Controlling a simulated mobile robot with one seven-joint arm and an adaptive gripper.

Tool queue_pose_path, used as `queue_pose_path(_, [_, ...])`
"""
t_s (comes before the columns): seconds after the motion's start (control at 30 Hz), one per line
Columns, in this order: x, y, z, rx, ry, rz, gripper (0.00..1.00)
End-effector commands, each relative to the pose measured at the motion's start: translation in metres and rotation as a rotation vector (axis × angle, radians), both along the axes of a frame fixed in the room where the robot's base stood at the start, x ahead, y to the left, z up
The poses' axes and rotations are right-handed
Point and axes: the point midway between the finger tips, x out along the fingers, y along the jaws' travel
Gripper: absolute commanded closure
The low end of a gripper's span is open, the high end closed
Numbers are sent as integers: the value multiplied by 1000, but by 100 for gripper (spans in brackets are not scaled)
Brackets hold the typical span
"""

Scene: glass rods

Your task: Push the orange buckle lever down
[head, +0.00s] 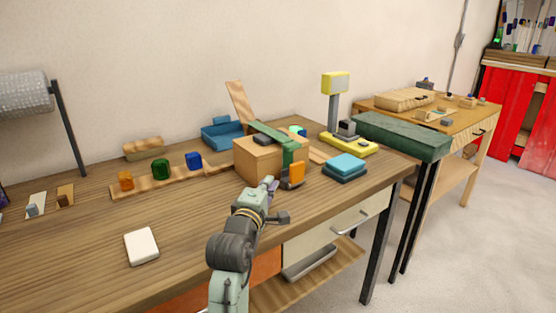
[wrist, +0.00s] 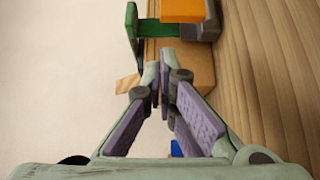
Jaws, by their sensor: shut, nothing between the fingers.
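The orange buckle lever (head: 297,173) stands upright at the front of a brown box (head: 255,162), beside a green strap (head: 272,136) that runs over the box. The lever sits on a dark grey buckle base (head: 288,187). In the wrist view the orange lever (wrist: 183,10) shows at the top edge, partly cut off, with the green strap (wrist: 134,28) to its left. My gripper (head: 271,183) is shut and empty, just in front of the box and left of the lever. In the wrist view its fingertips (wrist: 160,68) meet below the lever, apart from it in the picture.
A teal stacked block (head: 345,167) lies right of the buckle, and a yellow scale (head: 349,143) stands behind it. Several coloured blocks stand on a wooden strip (head: 175,181) to the left. A white pad (head: 141,246) lies near the front. The tabletop between is clear.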

Motion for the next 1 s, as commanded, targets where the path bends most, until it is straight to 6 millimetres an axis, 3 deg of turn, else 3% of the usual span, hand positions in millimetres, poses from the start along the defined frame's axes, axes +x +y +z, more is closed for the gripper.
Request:
queue_pose_path(0.47, [5,-7,-3,-14,17,-14,100])
queue_pose_path(1.0, [86,-29,-2,-10,17,-13,100])
